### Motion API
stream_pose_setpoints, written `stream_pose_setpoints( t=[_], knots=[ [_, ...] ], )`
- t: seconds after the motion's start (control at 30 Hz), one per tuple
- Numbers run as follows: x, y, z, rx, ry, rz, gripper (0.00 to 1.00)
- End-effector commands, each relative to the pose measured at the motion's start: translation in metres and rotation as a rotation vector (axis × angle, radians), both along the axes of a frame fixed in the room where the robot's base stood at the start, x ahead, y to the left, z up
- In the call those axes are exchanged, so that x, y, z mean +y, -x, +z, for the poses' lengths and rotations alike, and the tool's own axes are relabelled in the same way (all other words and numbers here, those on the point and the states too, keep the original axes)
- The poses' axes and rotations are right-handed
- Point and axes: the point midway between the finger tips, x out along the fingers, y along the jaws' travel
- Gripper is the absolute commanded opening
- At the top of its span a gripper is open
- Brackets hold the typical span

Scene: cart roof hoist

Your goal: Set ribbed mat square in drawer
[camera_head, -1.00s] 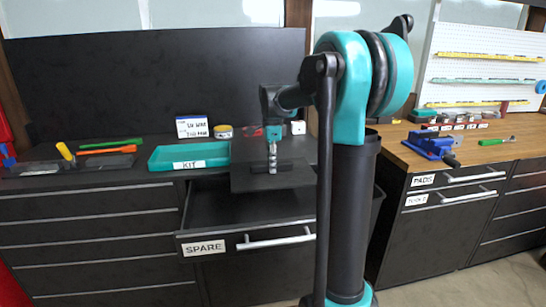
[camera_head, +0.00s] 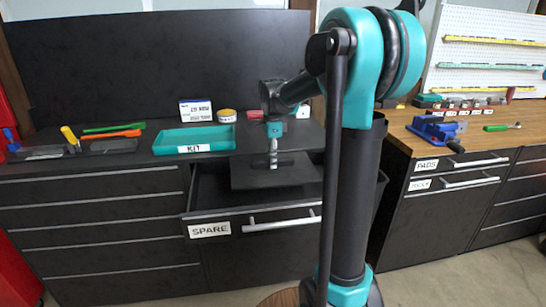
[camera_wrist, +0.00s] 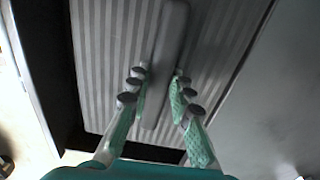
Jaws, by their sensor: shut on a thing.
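The ribbed mat (camera_head: 240,179) is a dark flat plate with a raised bar along its middle. In the wrist view the mat (camera_wrist: 100,60) shows grey stripes and fills most of the picture. My gripper (camera_head: 273,163) is shut on the bar from above; its fingers also show in the wrist view (camera_wrist: 157,82), one on each side of the bar. The drawer (camera_head: 290,222), labelled SPARE, is pulled open. The mat is over the rear part of the drawer opening, roughly level. I cannot tell whether it touches the drawer. Dark gaps show beside the mat in the wrist view.
A teal tray (camera_head: 163,145) labelled KIT stands on the worktop left of the mat. Tools on dark pads (camera_head: 110,146) lie farther left. A white sign box (camera_head: 196,111) and a yellow tin (camera_head: 226,116) stand behind. A blue vise (camera_head: 435,130) sits on the right bench.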

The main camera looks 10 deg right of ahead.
Motion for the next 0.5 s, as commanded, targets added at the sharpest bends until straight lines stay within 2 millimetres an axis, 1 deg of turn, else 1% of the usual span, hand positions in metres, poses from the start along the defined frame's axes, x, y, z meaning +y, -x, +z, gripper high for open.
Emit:
stream_pose_setpoints(
  t=[0.23,0.5],
  knots=[
    [0.002,0.007,-0.009,-0.001,0.000,0.000,0.00],
    [0.002,0.008,-0.019,-0.002,0.000,-0.001,0.00]
  ],
)
